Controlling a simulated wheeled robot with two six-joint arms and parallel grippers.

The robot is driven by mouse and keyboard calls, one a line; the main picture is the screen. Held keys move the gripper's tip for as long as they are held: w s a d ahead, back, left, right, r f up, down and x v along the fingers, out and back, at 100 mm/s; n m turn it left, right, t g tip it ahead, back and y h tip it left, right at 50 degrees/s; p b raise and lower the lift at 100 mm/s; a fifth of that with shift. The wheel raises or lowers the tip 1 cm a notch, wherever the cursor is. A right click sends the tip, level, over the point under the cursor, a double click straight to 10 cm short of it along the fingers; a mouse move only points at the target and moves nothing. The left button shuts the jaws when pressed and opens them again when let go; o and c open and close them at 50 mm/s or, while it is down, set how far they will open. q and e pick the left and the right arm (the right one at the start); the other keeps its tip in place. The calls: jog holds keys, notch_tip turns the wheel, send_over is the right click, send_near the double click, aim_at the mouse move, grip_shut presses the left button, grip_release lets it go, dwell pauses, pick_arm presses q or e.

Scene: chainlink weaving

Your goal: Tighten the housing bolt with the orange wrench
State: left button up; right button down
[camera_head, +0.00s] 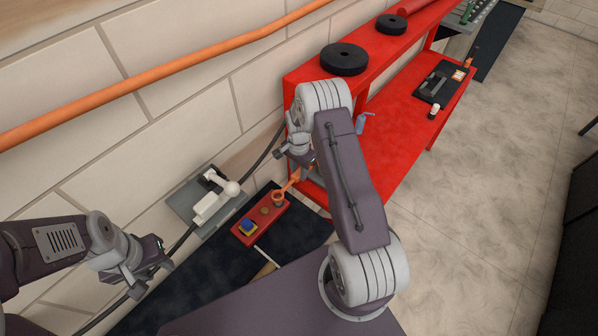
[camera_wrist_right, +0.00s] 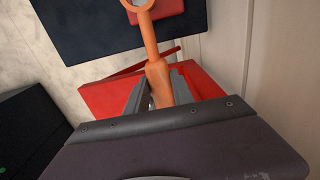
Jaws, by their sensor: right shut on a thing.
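The orange wrench (camera_head: 290,185) is held by my right gripper (camera_head: 309,162), which is shut on its handle. The right wrist view shows the wrench (camera_wrist_right: 150,38) between the two fingers (camera_wrist_right: 160,92), its ring end pointing away. In the head view the ring end is over the right end of a red housing block (camera_head: 247,232), and I cannot tell whether it is seated around the bolt. Part of the red block (camera_wrist_right: 175,8) shows behind the ring in the wrist view. My left gripper (camera_head: 150,277) is at lower left, apart from the block; its finger gap is unclear.
A grey plate with a white fixture (camera_head: 212,205) stands left of the block. A dark mat (camera_head: 308,227) lies under the block. A red bench (camera_head: 390,130) with black discs (camera_head: 344,58) stands to the right. An orange pipe (camera_head: 150,84) runs along the wall.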

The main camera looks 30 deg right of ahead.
jog(key=shift+f, duration=0.15)
dwell(0.7)
jog(key=shift+f+b, duration=1.35)
jog(key=shift+f, duration=0.2)
jog(key=c, duration=1.9)
grip_release()
jog(key=shift+c, duration=0.2)
grip_shut()
